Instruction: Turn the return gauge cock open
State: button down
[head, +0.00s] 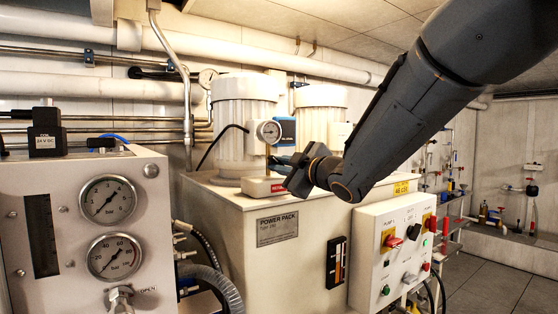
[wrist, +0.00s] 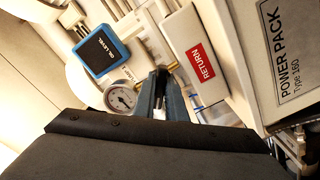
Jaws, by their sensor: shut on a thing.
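The return gauge (head: 269,131) is a small white dial on a thin stem on top of the power pack. It also shows in the wrist view (wrist: 121,97), left of my fingers. The red RETURN label (wrist: 201,62) is on a pale block right of the fingertips; in the head view the block (head: 254,186) sits below the gauge. My gripper (head: 276,161) reaches in from the right, just below the gauge. In the wrist view its fingers (wrist: 164,80) are closed together at the cock's place. The cock's handle is hidden between them, so its angle cannot be told.
A blue-framed OIL LEVEL box (wrist: 101,54) stands close to the gauge. White motors (head: 240,108) rise behind it. The power pack (head: 250,215) carries a switch box (head: 398,250) at right. A gauge panel (head: 80,235) stands at left.

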jog(key=m+p, duration=0.3)
jog(key=m, duration=0.2)
jog(key=shift+r+m, duration=0.1)
jog(key=shift+m, duration=0.2)
jog(key=shift+m+p, duration=1.25)
jog(key=shift+m, duration=0.95)
jog(key=c, duration=1.8)
grip_release()
jog(key=b+v, duration=0.2)
jog(key=v, duration=0.5)
jog(key=shift+s+d, duration=0.25)
jog(key=shift+s, duration=0.05)
